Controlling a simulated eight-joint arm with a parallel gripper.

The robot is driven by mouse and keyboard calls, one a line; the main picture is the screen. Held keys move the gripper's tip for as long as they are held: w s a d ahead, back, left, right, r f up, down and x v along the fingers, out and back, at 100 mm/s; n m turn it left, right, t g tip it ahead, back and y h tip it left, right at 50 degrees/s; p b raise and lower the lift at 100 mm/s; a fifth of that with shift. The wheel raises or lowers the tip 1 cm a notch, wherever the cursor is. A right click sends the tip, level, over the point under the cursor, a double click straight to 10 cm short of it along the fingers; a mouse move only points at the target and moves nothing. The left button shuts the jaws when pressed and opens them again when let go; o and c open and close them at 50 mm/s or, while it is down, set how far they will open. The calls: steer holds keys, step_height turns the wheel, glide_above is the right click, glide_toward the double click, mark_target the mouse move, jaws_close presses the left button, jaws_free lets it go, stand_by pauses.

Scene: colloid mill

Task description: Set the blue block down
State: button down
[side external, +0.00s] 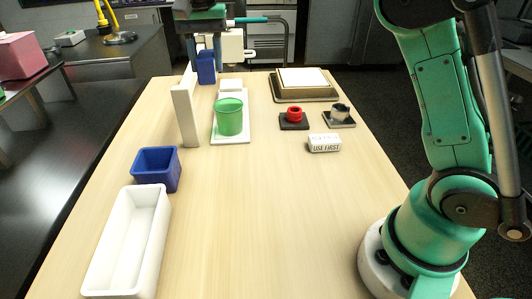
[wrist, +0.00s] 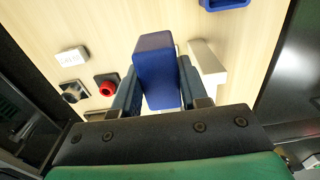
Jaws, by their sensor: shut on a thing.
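The blue block (side external: 206,69) is a tall dark-blue piece at the far left end of the table. My gripper (side external: 205,52) points down over it and is shut on its upper part. In the wrist view the blue block (wrist: 156,72) sits between the two fingers of my gripper (wrist: 158,92), one against each side. I cannot tell for sure whether its lower end touches the table or hangs just above it.
A white upright panel (side external: 185,116) and a green cup (side external: 229,118) on a white base stand near the block. A blue bin (side external: 149,170) and white tray (side external: 102,254) lie nearer. The table's middle front is clear.

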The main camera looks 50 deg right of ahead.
steer(key=shift+w+a+f, duration=0.2)
steer(key=shift+w+a, duration=0.1)
steer(key=shift+a, duration=0.05)
steer(key=shift+w+f, duration=0.1)
steer(key=shift+f, duration=0.25)
step_height(320, 180, down, 19)
steer(key=shift+f, duration=0.2)
steer(key=shift+f, duration=0.1)
steer(key=shift+c, duration=2.3)
jaws_free()
